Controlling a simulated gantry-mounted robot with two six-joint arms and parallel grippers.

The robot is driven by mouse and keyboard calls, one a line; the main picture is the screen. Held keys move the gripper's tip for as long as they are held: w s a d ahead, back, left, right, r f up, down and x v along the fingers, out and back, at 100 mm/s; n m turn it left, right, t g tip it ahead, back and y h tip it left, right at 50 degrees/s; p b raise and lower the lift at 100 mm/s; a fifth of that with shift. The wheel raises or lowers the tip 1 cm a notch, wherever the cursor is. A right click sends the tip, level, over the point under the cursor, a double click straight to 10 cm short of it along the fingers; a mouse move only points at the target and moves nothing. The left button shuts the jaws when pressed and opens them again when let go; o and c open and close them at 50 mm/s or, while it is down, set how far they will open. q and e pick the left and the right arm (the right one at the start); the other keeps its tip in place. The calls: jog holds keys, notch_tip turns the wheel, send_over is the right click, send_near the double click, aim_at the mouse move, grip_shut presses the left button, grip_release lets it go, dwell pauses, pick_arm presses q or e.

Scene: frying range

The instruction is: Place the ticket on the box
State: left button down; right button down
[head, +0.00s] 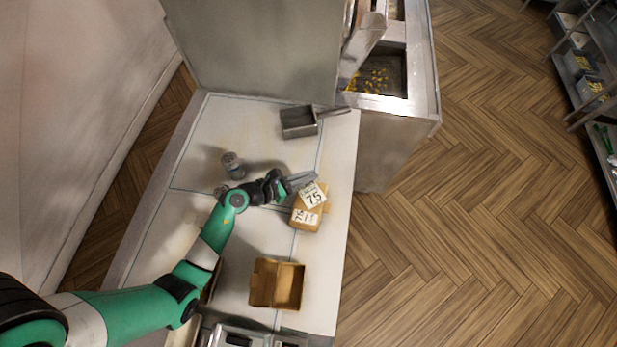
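The ticket (314,196), a small white card with a dark "75", is at the fingertips of my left gripper (303,181). It is tilted and overlaps the far end of the small brown box (308,222). The box stands near the counter's right edge and bears a white printed label on its near part. The grey fingers cover or touch the ticket's upper left corner. I cannot tell whether they grip it, or whether the ticket rests on the box or hangs just above. My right gripper is not in view.
An open brown carton (277,284) stands nearer on the counter (218,123). A metal scoop or pan with a handle (299,121) lies at the back. A small grey shaker-like container (233,165) stands left of the gripper. A fryer unit (400,110) is beyond.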

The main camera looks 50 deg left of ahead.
pick_arm(q)
jog(key=shift+w+a+f+b, duration=0.15)
jog(key=shift+f+b, duration=0.6)
jog(key=shift+f, duration=1.05)
jog(key=shift+f, duration=0.25)
jog(key=c, duration=1.1)
grip_release()
jog(key=shift+r, duration=0.1)
jog(key=shift+o, duration=0.2)
jog(key=shift+r, duration=0.2)
jog(key=shift+s+r, duration=0.1)
jog(key=shift+s, duration=0.2)
jog(key=p+v, duration=0.1)
jog(key=v, duration=1)
jog(key=shift+s, duration=0.2)
